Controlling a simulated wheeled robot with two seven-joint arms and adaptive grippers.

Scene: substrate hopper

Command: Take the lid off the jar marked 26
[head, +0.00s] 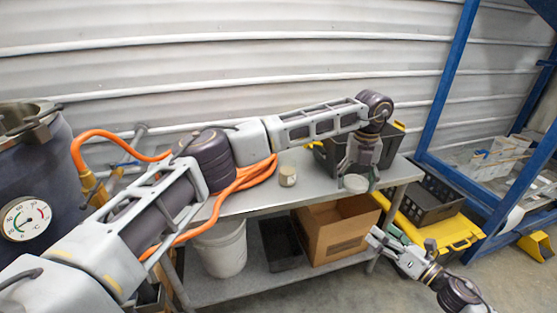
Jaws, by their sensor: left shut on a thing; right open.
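A small jar (287,175) with a pale body and a brownish patch stands upright on the grey metal table (318,186). No number can be read on it. My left gripper (357,172) points down over the table's right part, shut on a small white round container (355,184). The fingers are at its top; I cannot tell whether they hold a lid or the body, or whether it touches the table. No mark is readable on it. My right gripper (377,239) is open and empty, low in front of the table's right end.
A black and yellow bin (390,143) stands at the table's back right, behind my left gripper. Below are a white bucket (221,249), a cardboard box (335,238) and a yellow case (441,232). A blue rack (447,80) rises at right; a drum with a dial (27,218) stands left.

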